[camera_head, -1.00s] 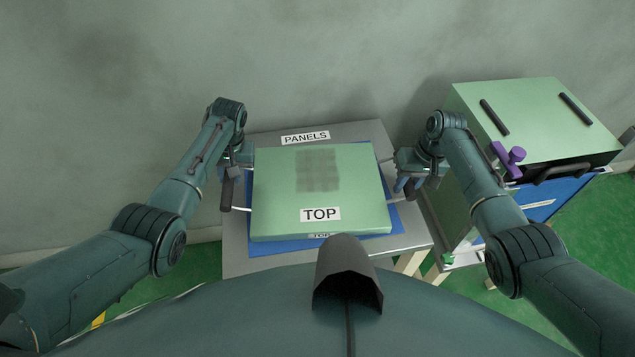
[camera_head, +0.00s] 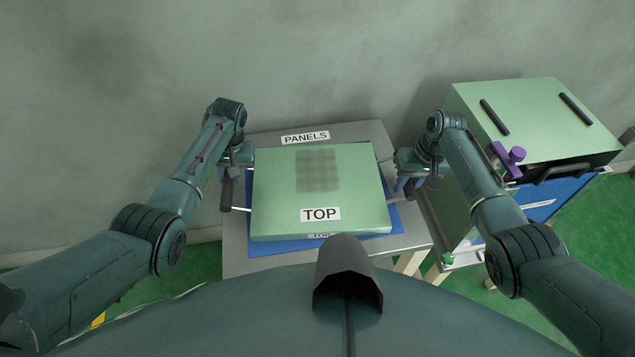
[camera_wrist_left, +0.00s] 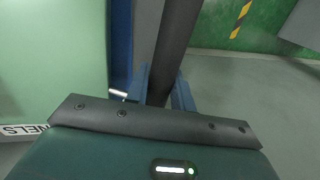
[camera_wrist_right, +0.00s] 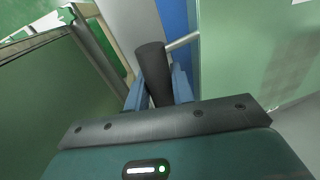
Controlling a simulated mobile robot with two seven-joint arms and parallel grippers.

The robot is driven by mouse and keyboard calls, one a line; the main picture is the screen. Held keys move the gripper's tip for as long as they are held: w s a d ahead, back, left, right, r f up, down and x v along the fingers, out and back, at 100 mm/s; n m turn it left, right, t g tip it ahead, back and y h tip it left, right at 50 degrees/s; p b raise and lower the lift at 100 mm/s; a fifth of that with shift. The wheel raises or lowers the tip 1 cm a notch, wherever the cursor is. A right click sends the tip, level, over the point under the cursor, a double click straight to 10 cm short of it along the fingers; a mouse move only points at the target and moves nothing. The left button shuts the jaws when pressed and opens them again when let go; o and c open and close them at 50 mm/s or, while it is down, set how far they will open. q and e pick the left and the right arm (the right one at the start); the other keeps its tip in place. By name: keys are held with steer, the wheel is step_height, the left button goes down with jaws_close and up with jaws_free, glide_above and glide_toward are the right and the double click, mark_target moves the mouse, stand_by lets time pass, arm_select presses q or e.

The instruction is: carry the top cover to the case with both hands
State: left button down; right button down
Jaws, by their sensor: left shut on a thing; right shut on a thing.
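The top cover (camera_head: 275,200) is a flat green panel labelled "TOP" with a grey vent patch. It lies over a blue mat on the grey panels table. It has a dark handle on metal rods at each side. My left gripper (camera_head: 230,183) is shut on the left handle (camera_wrist_left: 172,45), which also shows in the left wrist view. My right gripper (camera_head: 405,183) is shut on the right handle (camera_wrist_right: 153,70), seen in the right wrist view. I cannot tell whether the cover is lifted off the mat.
The grey table (camera_head: 360,132) carries a "PANELS" label. The case's side stands close to my right arm. A wall is behind; green floor shows around.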

arm_select(q)
steer(key=shift+w+r, duration=0.1)
steer(key=shift+r, duration=0.15)
arm_select(e)
steer(key=shift+w+r, duration=0.1)
steer(key=shift+r, duration=0.1)
